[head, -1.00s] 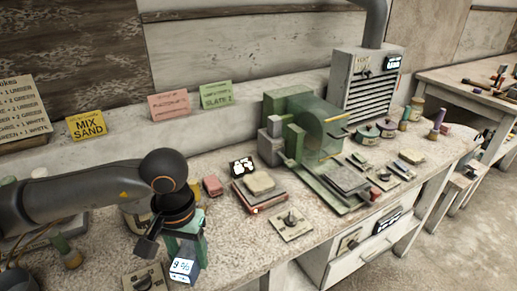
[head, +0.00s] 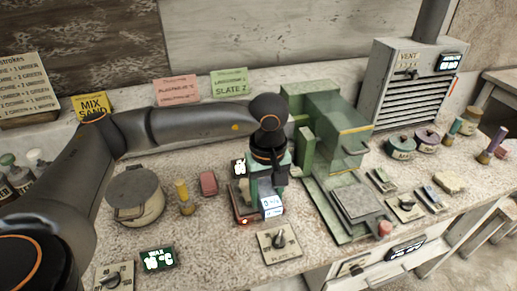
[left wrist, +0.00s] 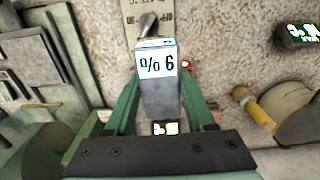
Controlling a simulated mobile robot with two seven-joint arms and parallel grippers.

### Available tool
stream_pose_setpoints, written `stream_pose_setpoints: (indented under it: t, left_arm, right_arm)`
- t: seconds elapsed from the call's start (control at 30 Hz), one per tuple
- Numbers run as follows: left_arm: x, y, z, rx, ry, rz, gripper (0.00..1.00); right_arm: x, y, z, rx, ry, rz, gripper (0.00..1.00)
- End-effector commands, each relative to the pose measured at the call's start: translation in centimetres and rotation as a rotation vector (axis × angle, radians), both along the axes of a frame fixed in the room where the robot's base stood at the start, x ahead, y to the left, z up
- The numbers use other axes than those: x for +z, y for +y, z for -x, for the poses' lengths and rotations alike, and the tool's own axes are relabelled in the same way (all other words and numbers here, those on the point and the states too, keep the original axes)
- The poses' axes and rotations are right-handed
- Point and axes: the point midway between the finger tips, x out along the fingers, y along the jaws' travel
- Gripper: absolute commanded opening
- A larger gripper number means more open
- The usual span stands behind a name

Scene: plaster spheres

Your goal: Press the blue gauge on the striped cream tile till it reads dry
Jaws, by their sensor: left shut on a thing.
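My left gripper (head: 266,190) points down and is shut on the blue gauge (head: 271,207). The gauge is a small blue block with a white lit face. In the left wrist view the gauge (left wrist: 160,90) sits between the two green fingers, and its face shows 9 %, upside down there. The gripper and gauge are over the low plate (head: 241,209) left of the green machine. A cream slab lay on that plate earlier; now it is mostly hidden behind the gripper and gauge. I cannot make out stripes, or whether the gauge touches it. My right gripper is not in view.
The green machine (head: 325,135) stands close on the right. A knob panel (head: 280,243) lies just in front, with a red block (head: 208,183) to the left. A lidded pot (head: 136,195) and a yellow-handled tool (head: 184,197) stand further left. The bench front between them is mostly clear.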

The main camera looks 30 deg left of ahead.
Motion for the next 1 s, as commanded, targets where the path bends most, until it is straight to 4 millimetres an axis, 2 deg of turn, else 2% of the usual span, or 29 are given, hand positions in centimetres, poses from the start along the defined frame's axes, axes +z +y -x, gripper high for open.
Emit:
stream_pose_setpoints:
  t: [0.03,0.3,0.5,0.7,1.0]
  left_arm:
    - [0.8,0.6,-0.7,0.143,0.001,0.001,0.00]
    - [2.3,4.0,-3.9,0.914,0.003,0.002,0.00]
    - [2.9,6.0,-5.4,1.346,0.005,-0.001,0.00]
    - [3.0,7.0,-6.0,1.540,0.005,-0.003,0.00]
    - [1.5,7.0,-6.0,1.562,0.005,-0.003,0.00]
  right_arm:
    - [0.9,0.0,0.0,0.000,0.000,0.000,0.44]
    - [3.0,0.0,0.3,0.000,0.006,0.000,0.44]
    - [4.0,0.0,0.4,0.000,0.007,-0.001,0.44]
    - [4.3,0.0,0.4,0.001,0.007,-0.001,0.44]
    - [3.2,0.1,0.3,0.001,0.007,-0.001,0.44]
